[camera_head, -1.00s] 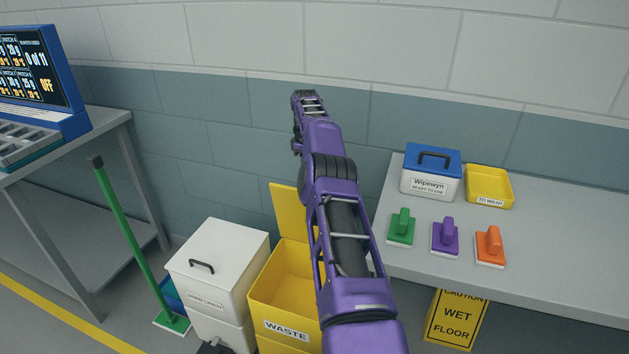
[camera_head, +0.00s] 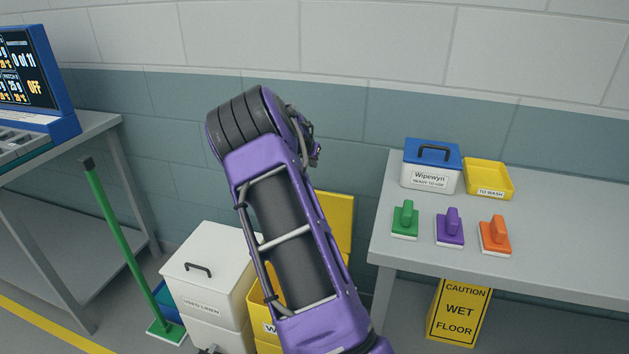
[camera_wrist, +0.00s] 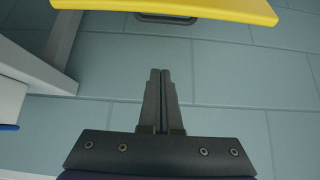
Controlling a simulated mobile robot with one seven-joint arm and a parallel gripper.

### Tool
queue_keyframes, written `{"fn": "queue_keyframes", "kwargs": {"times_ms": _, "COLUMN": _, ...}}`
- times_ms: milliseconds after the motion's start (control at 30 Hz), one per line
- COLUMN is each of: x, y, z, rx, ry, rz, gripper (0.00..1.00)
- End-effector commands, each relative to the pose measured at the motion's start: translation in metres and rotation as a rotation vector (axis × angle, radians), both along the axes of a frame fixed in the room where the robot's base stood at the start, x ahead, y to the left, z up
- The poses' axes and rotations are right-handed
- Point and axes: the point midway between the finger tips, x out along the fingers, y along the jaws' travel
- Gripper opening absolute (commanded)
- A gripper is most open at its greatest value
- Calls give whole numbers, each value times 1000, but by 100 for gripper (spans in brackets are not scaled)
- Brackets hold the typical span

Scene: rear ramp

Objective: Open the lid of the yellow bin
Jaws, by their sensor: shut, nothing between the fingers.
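The yellow bin (camera_head: 258,308) stands on the floor in the head view, mostly behind my arm. Its yellow lid (camera_head: 339,220) stands raised and upright at the bin's back, near the wall; my arm covers part of it. In the wrist view, a yellow panel (camera_wrist: 190,8), apparently the lid, crosses the top edge with a dark handle (camera_wrist: 165,18) along it. My gripper (camera_wrist: 161,72) is shut and empty, its tips apart from the handle in the picture. In the head view my gripper is hidden behind my arm.
A white used-linen bin (camera_head: 208,275) stands left of the yellow bin. A grey table (camera_head: 560,245) at right holds a Wipewyn box (camera_head: 430,180), a yellow tray (camera_head: 487,192) and several coloured brushes. A wet-floor sign (camera_head: 459,315) stands below. A green-handled tool (camera_head: 115,230) leans at left.

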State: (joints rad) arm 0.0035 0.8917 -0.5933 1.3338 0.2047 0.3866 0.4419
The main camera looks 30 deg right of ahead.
Motion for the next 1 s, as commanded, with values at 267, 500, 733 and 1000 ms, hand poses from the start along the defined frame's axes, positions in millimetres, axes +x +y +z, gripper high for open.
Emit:
{"fn": "queue_keyframes", "kwargs": {"times_ms": 267, "x": 17, "y": -21, "z": -34, "rx": -1, "ry": 3, "rz": 0, "gripper": 0}}
{"fn": "queue_keyframes", "kwargs": {"times_ms": 500, "x": 35, "y": -40, "z": -64, "rx": -1, "ry": 3, "rz": 2, "gripper": 0}}
{"fn": "queue_keyframes", "kwargs": {"times_ms": 733, "x": 37, "y": -40, "z": -78, "rx": 1, "ry": 3, "rz": 3, "gripper": 0}}
{"fn": "queue_keyframes", "kwargs": {"times_ms": 1000, "x": 23, "y": -24, "z": -87, "rx": 0, "ry": 3, "rz": 3, "gripper": 0}}
